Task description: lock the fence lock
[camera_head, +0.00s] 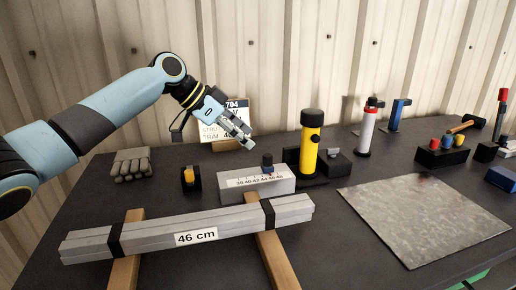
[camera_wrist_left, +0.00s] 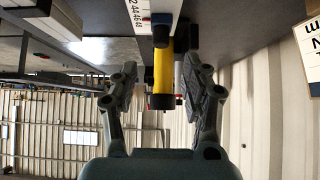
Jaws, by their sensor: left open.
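No part is labelled as the fence lock. A grey block with a printed number scale (camera_head: 256,184) stands mid-table, with a dark blue knob (camera_head: 267,160) and a small red mark on it. The scale also shows at the top of the left wrist view (camera_wrist_left: 142,18), with the knob (camera_wrist_left: 161,22) beside it. A yellow cylinder with a black top (camera_head: 310,142) stands just right of the block. My left gripper (camera_head: 243,136) is open and empty, above and behind the block. In the left wrist view, the yellow cylinder (camera_wrist_left: 163,78) appears between its fingers, beyond them. My right gripper is out of view.
Strapped grey bars labelled 46 cm (camera_head: 195,237) lie on wooden bearers in front. Gloves (camera_head: 131,164) and a small black-yellow item (camera_head: 190,179) lie left. A sign (camera_head: 236,108) stands behind the gripper. A bare metal sheet (camera_head: 425,215) lies right; a white cylinder (camera_head: 367,130) stands behind it.

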